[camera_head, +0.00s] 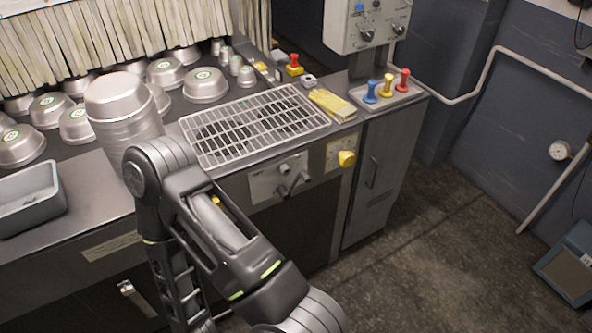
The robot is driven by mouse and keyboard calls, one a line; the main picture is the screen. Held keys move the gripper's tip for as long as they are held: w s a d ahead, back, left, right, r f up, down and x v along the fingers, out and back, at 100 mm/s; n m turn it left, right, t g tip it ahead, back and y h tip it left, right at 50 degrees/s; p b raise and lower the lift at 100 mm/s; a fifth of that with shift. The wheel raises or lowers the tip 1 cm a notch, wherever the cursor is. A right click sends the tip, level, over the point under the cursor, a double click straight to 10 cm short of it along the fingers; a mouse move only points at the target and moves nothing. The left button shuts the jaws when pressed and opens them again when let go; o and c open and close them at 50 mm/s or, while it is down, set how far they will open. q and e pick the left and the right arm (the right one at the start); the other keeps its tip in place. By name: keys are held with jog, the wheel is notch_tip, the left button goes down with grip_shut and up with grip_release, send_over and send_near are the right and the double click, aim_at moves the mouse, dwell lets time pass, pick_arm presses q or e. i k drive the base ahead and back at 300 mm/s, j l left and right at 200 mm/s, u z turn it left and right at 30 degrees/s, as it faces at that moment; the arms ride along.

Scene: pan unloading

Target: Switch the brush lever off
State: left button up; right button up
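No label in view is readable enough to tell which control is the brush lever. A light panel (262,186) on the counter front carries metal handles (298,183), partly beside my arm. One of my arms is bent in the foreground, left of and below the front panel. Neither gripper's fingertips can be seen.
A wire grate (255,125) lies on the counter, with stacked metal pans (118,105) to its left. A grey bin (30,198) stands at the left edge. A control box (368,24) rises behind the levers.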

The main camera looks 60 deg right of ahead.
aim_at(285, 194)
jog(key=z, duration=2.3)
